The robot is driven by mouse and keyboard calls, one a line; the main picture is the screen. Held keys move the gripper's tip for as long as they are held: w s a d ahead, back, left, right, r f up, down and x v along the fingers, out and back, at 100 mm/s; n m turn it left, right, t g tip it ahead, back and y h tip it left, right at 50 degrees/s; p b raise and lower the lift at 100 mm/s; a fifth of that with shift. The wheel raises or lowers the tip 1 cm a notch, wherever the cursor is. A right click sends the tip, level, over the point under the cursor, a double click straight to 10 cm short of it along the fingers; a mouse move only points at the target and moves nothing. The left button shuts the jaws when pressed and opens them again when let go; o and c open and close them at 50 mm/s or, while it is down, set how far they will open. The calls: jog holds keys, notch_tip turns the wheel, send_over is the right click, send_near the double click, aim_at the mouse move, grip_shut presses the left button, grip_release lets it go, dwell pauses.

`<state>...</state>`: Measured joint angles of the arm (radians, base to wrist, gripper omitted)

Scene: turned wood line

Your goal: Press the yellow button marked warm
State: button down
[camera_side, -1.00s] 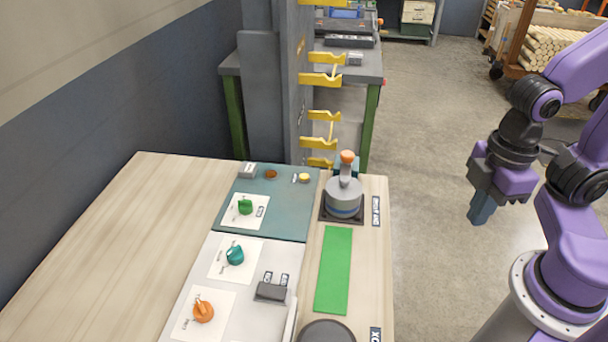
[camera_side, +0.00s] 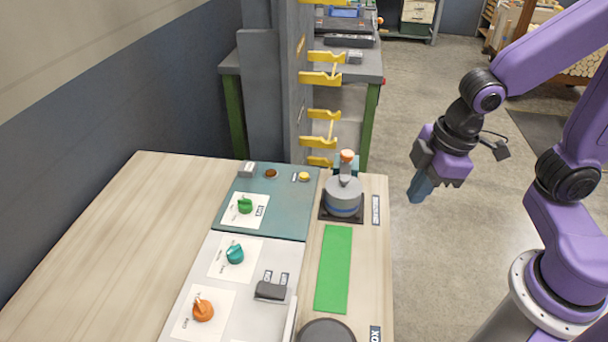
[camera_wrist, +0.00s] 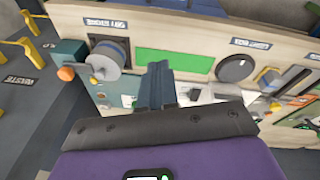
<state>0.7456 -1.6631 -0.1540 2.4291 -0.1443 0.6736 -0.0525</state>
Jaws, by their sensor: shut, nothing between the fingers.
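The yellow button (camera_side: 304,177) is a small round cap near the far right corner of the teal panel (camera_side: 290,210). A small label sits just left of it, too small to read. An orange-brown button (camera_side: 271,174) is further left on the same panel. My gripper (camera_side: 418,192) is shut and empty, off the right side of the table, well apart from the yellow button. In the wrist view my shut fingers (camera_wrist: 157,85) point toward the table.
A grey cylindrical device with an orange knob (camera_side: 347,157) stands between my gripper and the teal panel. A green strip (camera_side: 333,270), a white panel with a teal knob (camera_side: 235,254) and an orange knob (camera_side: 203,311) lie nearer. The table's left side is bare.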

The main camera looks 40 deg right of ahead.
jog(key=w+a+f+t+y, duration=0.1)
jog(key=w+a+t, duration=0.1)
jog(key=w, duration=0.7)
jog(key=w+a+f+t, duration=0.1)
jog(key=w, duration=0.7)
jog(key=n+t+y, duration=0.2)
jog(key=t, duration=0.1)
send_over(307, 176)
jog(key=shift+f, duration=1.35)
jog(key=shift+f, duration=0.1)
jog(key=shift+f, duration=4.3)
jog(key=shift+f, duration=0.2)
jog(key=shift+f, duration=0.25)
